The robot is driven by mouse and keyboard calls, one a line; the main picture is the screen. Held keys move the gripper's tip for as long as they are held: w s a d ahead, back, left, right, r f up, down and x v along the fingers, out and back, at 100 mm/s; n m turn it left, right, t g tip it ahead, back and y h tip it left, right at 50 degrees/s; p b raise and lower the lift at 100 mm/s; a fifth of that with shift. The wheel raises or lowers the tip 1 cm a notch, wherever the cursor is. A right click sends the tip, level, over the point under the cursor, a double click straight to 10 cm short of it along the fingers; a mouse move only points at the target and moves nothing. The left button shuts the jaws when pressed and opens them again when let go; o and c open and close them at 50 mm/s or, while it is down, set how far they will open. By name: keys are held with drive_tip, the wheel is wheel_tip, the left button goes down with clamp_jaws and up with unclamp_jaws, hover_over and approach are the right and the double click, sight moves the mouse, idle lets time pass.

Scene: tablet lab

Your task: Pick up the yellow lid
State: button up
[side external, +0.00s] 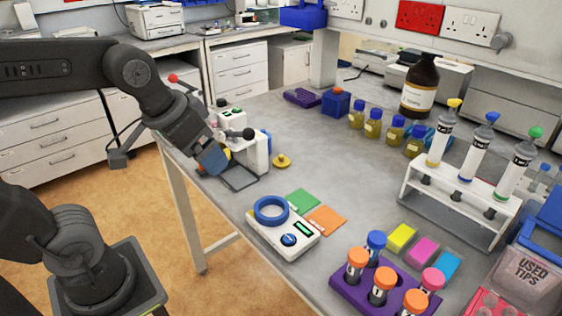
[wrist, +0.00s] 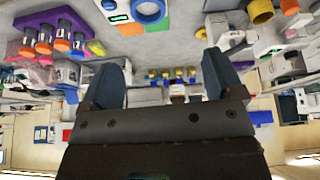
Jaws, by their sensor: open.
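A small yellow lid (side external: 281,161) with a raised knob lies flat on the grey table, just right of a white device, in the side view. My gripper (side external: 213,160) is at the left edge of the table, left of the lid and apart from it, over a thin dark frame beside the white device. In the wrist view my gripper (wrist: 165,70) has its two blue fingers spread wide, with nothing between them. A small yellow piece (wrist: 202,33) past the right finger may be the lid. A larger yellow cup-like thing (wrist: 260,10) shows at the top right.
The white device (side external: 252,148) stands close to my gripper. A white scale with a blue ring (side external: 271,209), green card (side external: 302,200) and orange card (side external: 326,219) lie nearer the front. A purple tube rack (side external: 345,287) and white rack (side external: 448,205) stand right.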

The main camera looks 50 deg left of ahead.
drive_tip(key=w+a+r+n+g, duration=0.1)
drive_tip(key=w, duration=0.4)
drive_tip(key=w+a+r+n+g, duration=0.1)
drive_tip(key=w+a+r, duration=0.1)
drive_tip(key=w, duration=0.3)
drive_tip(key=n+g, duration=0.3)
drive_tip(key=n, duration=0.1)
hover_over(281, 156)
wheel_tip(281, 156, down, 11)
drive_tip(key=f, duration=0.8)
drive_tip(key=shift+w+d, duration=0.1)
drive_tip(key=shift+w, duration=0.2)
drive_tip(key=shift+s+f, duration=0.2)
drive_tip(key=shift+f, duration=2.55)
drive_tip(key=c, duration=1)
